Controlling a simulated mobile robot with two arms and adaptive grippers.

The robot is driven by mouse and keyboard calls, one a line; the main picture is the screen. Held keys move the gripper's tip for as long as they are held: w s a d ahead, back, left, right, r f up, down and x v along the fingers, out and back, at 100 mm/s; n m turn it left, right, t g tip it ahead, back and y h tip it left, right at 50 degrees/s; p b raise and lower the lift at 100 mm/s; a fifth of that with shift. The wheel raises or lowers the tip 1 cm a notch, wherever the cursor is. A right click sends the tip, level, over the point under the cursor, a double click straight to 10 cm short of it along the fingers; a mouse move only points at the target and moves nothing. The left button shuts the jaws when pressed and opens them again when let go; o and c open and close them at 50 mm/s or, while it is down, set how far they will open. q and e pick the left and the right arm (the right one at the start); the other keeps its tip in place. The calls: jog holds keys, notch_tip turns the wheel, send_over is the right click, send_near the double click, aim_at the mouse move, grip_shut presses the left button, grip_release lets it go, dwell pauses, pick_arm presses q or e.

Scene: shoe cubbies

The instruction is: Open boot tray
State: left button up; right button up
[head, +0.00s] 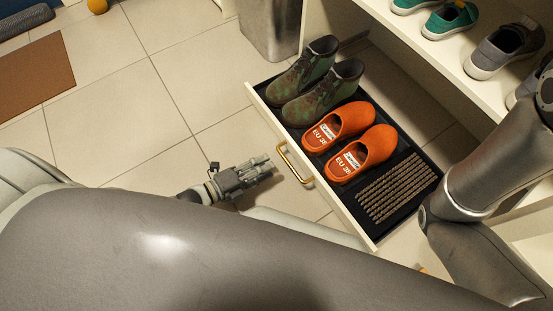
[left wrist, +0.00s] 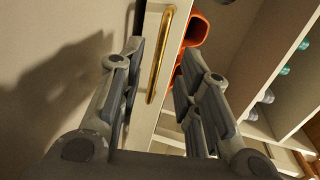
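The boot tray (head: 371,233) is a black-lined drawer with a cream front, and it stands pulled out from the shoe cubby. It holds green patterned boots (head: 310,85), orange clogs (head: 352,138) and a ribbed mat (head: 398,188). Its gold handle (head: 293,163) is on the front face. My left gripper (head: 268,167) is just in front of the handle, with a small gap in the head view. In the left wrist view my left gripper (left wrist: 163,60) is open, and the gold handle (left wrist: 160,55) shows between its fingers. My right gripper is out of view.
Shelves (head: 425,62) above the tray hold teal shoes (head: 449,19) and grey shoes (head: 503,50). A metal bin (head: 270,27) stands beyond the tray's far end. A brown mat (head: 33,72) lies at left. The tiled floor (head: 150,110) between is clear.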

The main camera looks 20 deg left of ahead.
pick_arm(q)
jog(key=shift+v, duration=2.05)
